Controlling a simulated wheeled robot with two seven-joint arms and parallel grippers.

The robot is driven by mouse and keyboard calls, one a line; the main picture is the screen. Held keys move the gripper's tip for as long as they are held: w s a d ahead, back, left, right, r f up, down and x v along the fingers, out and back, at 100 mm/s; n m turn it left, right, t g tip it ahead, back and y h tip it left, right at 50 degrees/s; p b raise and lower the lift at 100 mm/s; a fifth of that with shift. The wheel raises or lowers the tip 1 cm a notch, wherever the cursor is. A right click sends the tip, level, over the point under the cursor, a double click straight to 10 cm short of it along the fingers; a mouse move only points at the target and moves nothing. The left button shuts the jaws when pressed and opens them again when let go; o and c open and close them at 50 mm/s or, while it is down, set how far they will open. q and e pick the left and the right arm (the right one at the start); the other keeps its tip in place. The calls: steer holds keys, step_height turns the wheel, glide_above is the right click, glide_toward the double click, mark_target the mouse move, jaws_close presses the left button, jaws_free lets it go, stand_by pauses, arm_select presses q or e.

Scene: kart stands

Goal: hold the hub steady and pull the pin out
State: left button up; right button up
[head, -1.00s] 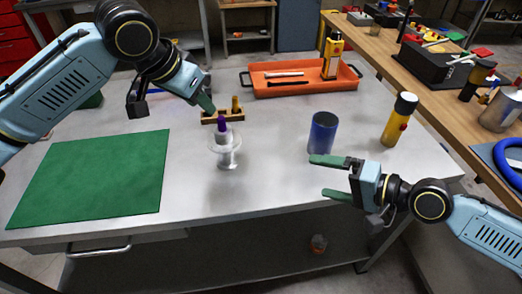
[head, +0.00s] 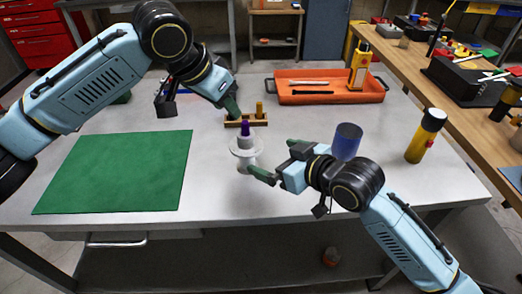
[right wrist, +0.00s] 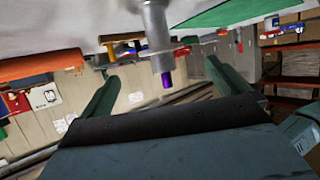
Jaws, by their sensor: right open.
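The hub (head: 240,152) is a pale grey flanged spool standing upright on the table. A purple pin (head: 245,128) sticks up from its top. In the right wrist view the picture is upside down, with the hub (right wrist: 155,30) hanging from the top edge and the pin (right wrist: 167,79) between my fingers in the picture. My right gripper (head: 277,159) is open and empty, close to the hub's right side in the head view. My left gripper (head: 232,108) is just behind and left of the hub, above the wooden block; its finger gap is hidden.
A small wooden block (head: 231,123) with a brass peg (head: 259,110) is behind the hub. A blue cylinder (head: 347,140) stands behind my right arm. A yellow bottle (head: 418,146) is farther right. An orange tray (head: 300,97) lies at the back, a green mat (head: 115,172) at the left.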

steer(key=x, duration=1.2)
steer(key=c, duration=1.2)
arm_select(q)
steer(key=shift+c, duration=0.8)
arm_select(e)
steer(key=shift+c, duration=0.3)
arm_select(q)
steer(key=n+t+h, duration=0.2)
steer(key=n+t, duration=0.1)
steer(key=t, duration=0.5)
glide_toward(243, 127)
steer(key=shift+x, duration=4.45)
